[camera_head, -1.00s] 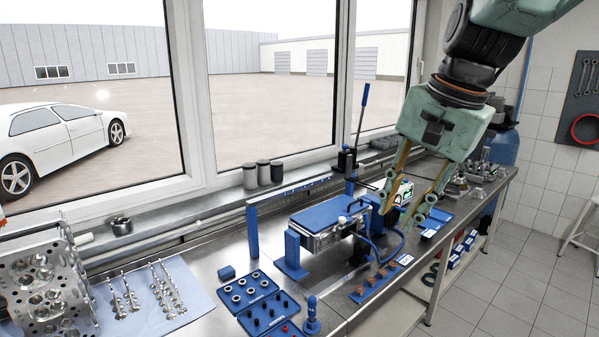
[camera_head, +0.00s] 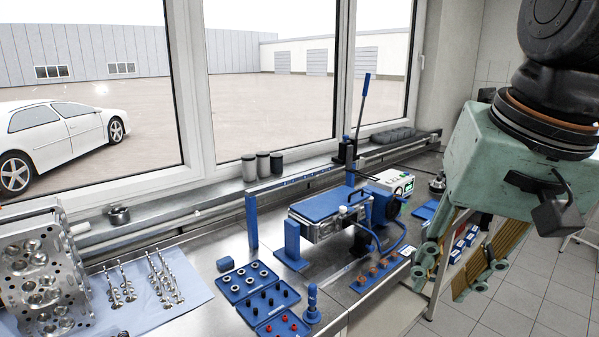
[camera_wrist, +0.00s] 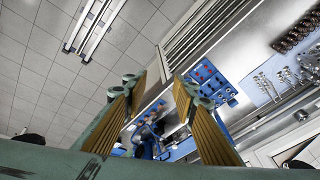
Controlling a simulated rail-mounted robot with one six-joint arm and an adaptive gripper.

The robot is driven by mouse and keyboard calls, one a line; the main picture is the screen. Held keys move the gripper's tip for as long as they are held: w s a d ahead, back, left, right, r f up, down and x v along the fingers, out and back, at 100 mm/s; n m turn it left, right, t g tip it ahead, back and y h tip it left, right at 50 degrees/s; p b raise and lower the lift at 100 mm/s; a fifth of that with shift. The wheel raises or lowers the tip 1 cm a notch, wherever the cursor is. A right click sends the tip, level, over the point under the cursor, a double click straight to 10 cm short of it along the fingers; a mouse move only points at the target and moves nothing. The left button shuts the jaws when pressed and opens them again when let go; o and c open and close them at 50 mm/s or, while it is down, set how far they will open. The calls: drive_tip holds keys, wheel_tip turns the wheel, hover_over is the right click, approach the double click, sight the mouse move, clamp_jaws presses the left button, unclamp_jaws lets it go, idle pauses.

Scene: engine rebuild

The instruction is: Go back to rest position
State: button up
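My gripper (camera_head: 447,272) hangs at the right of the head view, in front of the bench's right part, and it is large and close to the camera. In the wrist view its two fingers (camera_wrist: 160,95) stand apart with a clear gap between them, and nothing shows held there. The gripper looks open and empty. My arm enters from the top right corner in the head view. The gripper hides part of the bench's right end and the shelf below.
A blue-topped fixture (camera_head: 330,208) with a tall lever (camera_head: 363,103) stands mid-bench. Blue trays of small parts (camera_head: 258,297), valves on a cloth (camera_head: 165,278) and a cylinder head (camera_head: 42,275) lie left. Tiled floor (camera_head: 520,300) shows open at the right.

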drive_tip(key=s+d+f+n+b, duration=0.1)
drive_tip(key=s+f+n+b, duration=0.1)
drive_tip(key=s+f, duration=0.4)
drive_tip(key=s+n, duration=0.1)
drive_tip(key=s, duration=0.3)
drive_tip(key=shift+s+f+h+b, duration=0.2)
drive_tip(key=shift+h+b, duration=0.1)
idle(0.9)
